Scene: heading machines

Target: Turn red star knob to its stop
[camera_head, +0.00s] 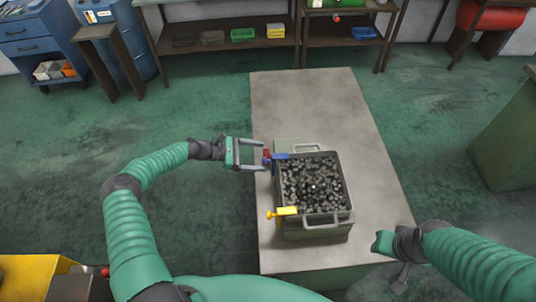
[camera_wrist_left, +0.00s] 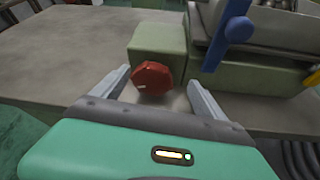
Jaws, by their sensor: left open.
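The red star knob (camera_wrist_left: 152,78) sits on the front of a small green block (camera_wrist_left: 158,48) beside the machine, centred in the left wrist view. In the head view the knob (camera_head: 267,155) is a small red spot at the left edge of the machine. My left gripper (camera_wrist_left: 155,84) is open, with one finger on each side of the knob; the wrist view does not show clear contact. It also shows in the head view (camera_head: 264,155), reaching in from the left. My right gripper (camera_head: 402,278) is at the lower right, partly hidden by its arm, away from the machine.
The machine's bin (camera_head: 341,220) holds many dark small parts and stands on a grey table (camera_head: 305,95). A blue lever (camera_wrist_left: 236,30) is close right of the knob. A yellow handle (camera_head: 283,211) sticks out nearer me. The table's far part is clear.

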